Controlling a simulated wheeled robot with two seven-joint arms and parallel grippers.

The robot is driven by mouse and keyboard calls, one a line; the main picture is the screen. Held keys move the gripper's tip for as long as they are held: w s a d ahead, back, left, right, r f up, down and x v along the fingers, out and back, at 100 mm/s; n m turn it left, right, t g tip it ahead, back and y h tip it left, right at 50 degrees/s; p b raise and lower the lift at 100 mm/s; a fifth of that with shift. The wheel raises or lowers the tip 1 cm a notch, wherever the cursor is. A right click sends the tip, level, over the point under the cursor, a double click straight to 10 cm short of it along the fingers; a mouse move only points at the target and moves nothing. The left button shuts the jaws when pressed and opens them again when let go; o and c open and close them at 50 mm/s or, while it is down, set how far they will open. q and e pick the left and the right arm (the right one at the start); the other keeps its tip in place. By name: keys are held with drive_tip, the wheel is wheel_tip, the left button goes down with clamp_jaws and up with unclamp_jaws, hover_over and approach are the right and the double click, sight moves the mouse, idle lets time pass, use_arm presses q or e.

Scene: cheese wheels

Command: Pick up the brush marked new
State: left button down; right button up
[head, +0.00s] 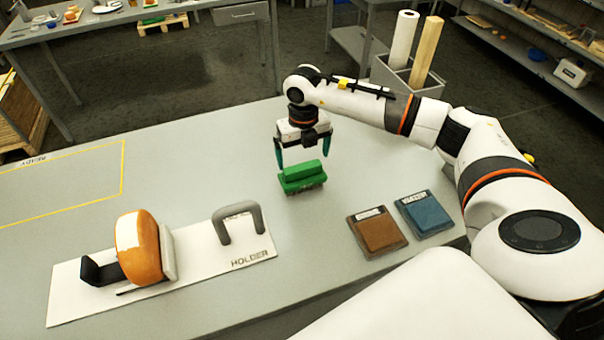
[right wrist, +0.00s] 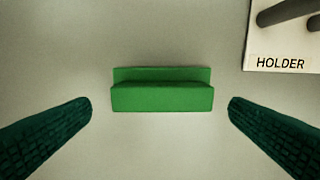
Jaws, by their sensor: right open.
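A green brush (head: 302,177) stands on the grey table near its middle, with its bristles down. No "new" marking can be read on it. It also shows in the right wrist view (right wrist: 162,90), lying crosswise between the two fingertips and touching neither. My right gripper (head: 302,160) is open above the brush, its dark green fingers spread to either side. In the right wrist view the open right gripper (right wrist: 160,108) has a gap on both sides of the brush. My left gripper is not in view.
A white holder board (head: 205,257) marked HOLDER carries an orange and white cheese wheel (head: 138,246) and a grey handle (head: 238,220). A brown pad (head: 377,232) and a blue pad (head: 430,214) lie at the right. A yellow outline marked READY is at the left. Table around the brush is clear.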

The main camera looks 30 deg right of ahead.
sight(302, 166)
wheel_tip(302, 166, down, 4)
drive_tip(key=shift+a+f+p, duration=0.1)
drive_tip(key=shift+f+p, duration=0.1)
drive_tip(key=shift+p, duration=0.9)
drive_tip(key=shift+f, duration=0.25)
drive_tip(key=shift+c, duration=0.8)
drive_tip(key=c, duration=0.7)
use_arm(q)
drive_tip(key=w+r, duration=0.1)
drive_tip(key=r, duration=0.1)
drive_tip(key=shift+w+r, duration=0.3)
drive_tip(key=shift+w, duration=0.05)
use_arm(e)
drive_tip(key=shift+o, duration=0.2)
wheel_tip(302, 166, up, 9)
drive_tip(key=b, duration=0.3)
drive_tip(key=shift+w, duration=0.1)
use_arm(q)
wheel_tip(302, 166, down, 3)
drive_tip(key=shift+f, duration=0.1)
use_arm(e)
drive_tip(key=shift+r, duration=0.5)
